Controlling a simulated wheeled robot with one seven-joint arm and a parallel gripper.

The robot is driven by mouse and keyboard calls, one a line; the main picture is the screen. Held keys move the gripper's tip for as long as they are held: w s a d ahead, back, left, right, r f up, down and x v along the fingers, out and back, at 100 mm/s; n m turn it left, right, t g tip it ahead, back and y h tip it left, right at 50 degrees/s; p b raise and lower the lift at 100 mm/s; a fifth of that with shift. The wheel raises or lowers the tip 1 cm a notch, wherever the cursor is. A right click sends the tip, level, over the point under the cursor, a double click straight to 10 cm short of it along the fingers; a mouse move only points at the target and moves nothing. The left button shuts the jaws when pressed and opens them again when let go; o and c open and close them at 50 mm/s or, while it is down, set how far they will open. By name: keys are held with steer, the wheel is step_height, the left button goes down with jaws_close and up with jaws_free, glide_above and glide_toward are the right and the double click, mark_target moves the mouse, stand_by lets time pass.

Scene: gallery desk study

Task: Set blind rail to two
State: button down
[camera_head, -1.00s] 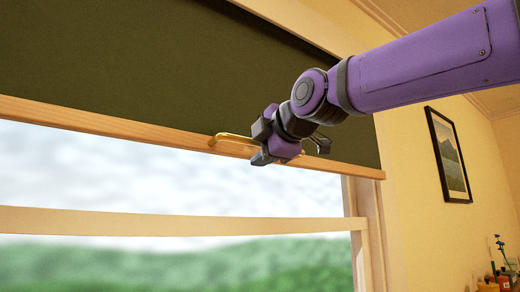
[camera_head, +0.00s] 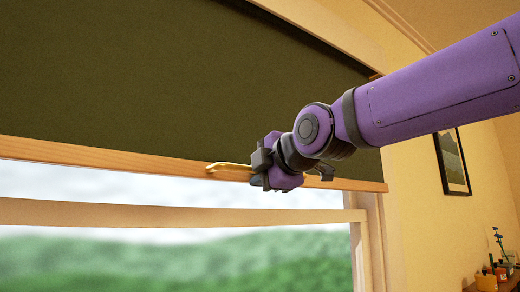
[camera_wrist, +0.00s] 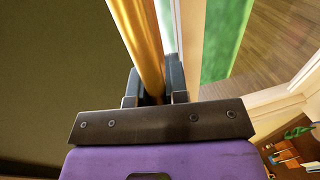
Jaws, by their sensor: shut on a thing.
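A dark green roller blind (camera_head: 180,80) hangs over the window, with a wooden rail (camera_head: 110,157) along its lower edge. A brass pull handle (camera_head: 222,166) is on the rail. My gripper (camera_head: 262,167) is at the handle's right part, and its jaws are shut on it. In the wrist view the brass handle (camera_wrist: 140,45) runs between the two dark fingers of my gripper (camera_wrist: 155,88). The handle's right part is hidden by my gripper in the head view. I see no number marks on the window frame.
A pale wooden window bar (camera_head: 180,214) crosses below the rail, with bright window between them. A framed picture (camera_head: 453,163) hangs on the right wall. Small bottles and a blue flower (camera_head: 498,236) stand on a surface at lower right.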

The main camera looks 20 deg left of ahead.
step_height(320, 180, down, 13)
stand_by(0.8)
stand_by(0.5)
steer(key=c, duration=1.1)
jaws_free()
steer(key=v, duration=1)
steer(key=shift+s+d, duration=0.25)
steer(key=shift+s, duration=0.05)
steer(key=shift+d, duration=0.1)
